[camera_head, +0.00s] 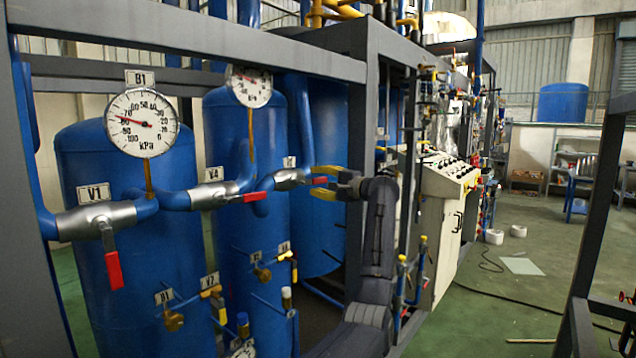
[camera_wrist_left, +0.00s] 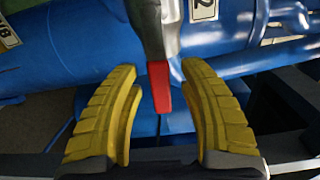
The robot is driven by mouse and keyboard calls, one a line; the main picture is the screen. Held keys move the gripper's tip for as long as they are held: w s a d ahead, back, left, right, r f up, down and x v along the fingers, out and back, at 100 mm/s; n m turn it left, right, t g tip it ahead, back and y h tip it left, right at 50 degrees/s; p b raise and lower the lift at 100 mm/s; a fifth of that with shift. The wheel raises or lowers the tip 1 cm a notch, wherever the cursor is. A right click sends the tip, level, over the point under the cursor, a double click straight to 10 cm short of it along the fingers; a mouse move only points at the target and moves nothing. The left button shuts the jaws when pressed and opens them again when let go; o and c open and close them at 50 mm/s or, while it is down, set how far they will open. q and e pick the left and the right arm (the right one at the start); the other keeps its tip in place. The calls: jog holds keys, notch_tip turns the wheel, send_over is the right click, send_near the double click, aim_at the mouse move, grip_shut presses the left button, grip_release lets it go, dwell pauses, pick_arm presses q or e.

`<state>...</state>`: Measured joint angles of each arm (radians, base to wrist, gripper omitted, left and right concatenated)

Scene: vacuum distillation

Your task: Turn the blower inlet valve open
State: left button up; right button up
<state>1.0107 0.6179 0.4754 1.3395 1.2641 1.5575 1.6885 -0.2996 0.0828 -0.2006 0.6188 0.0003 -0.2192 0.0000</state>
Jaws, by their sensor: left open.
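A silver valve (camera_head: 291,178) with a small white label sits on the blue pipe at the right end of the row. Its dark lever has a red end, and the lever (camera_wrist_left: 159,85) shows clearly in the left wrist view. My left gripper (camera_head: 322,182) is open, its two yellow fingers at that lever. In the left wrist view the red end lies between the fingers (camera_wrist_left: 160,95), with a visible gap on each side. The label there is partly cut off, with a "2" visible. I cannot tell which valve is the blower inlet valve.
Valve V1 (camera_head: 97,217) has its red handle hanging down. Valve V4 (camera_head: 213,194) has its red handle pointing right along the pipe. A gauge (camera_head: 141,122), blue tanks (camera_head: 125,265) and grey frame beams (camera_head: 205,40) surround the row. Open floor (camera_head: 480,310) lies right.

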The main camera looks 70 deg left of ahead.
pick_arm(q)
jog(key=v, duration=1.2)
dwell(0.4)
